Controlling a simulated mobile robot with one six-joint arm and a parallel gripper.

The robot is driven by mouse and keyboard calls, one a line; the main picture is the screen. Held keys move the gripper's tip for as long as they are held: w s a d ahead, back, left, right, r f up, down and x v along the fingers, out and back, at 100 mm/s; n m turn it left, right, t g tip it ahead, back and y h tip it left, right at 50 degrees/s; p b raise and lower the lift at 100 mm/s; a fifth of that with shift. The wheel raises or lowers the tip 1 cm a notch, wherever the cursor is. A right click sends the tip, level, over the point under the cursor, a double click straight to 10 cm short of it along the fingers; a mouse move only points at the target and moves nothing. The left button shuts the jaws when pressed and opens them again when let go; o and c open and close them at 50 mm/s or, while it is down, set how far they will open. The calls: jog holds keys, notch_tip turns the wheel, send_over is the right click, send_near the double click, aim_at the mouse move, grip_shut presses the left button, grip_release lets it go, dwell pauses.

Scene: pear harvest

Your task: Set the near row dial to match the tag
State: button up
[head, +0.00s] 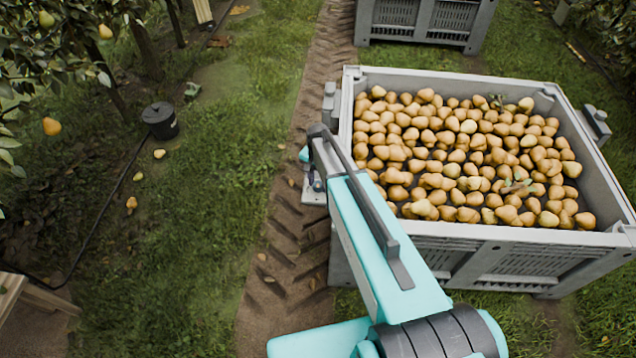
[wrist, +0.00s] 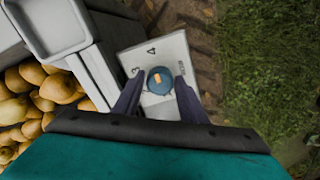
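The dial (wrist: 154,87) is a round blue knob with an orange mark on top, set on a pale plate (wrist: 166,49) in the wrist view. The plate shows a 3 and a 4 beyond the dial, and small dark lettering at its right, partly behind a finger. My gripper (wrist: 159,80) is open, with one dark finger on each side of the dial; I cannot tell whether they touch it. In the head view the plate (head: 314,197) shows at the bin's left side, mostly hidden by my arm. I cannot make out a tag.
A grey bin (head: 500,240) full of pears (head: 470,150) stands right of my arm. Another grey bin (head: 425,38) is behind it. A dark bucket-like container (head: 160,120) and a black hose (head: 100,205) lie on the left grass. A pear tree (head: 62,50) is at upper left.

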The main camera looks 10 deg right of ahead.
jog(key=c, duration=0.6)
jog(key=shift+f+n+b, duration=0.1)
jog(key=shift+n+b, duration=0.3)
jog(key=shift+n, duration=0.1)
jog(key=n+b, duration=0.2)
jog(key=n, duration=0.2)
jog(key=n+b, duration=0.2)
jog(key=n, duration=0.4)
jog(key=shift+d+n, duration=0.1)
jog(key=shift+n, duration=0.3)
jog(key=o, duration=1)
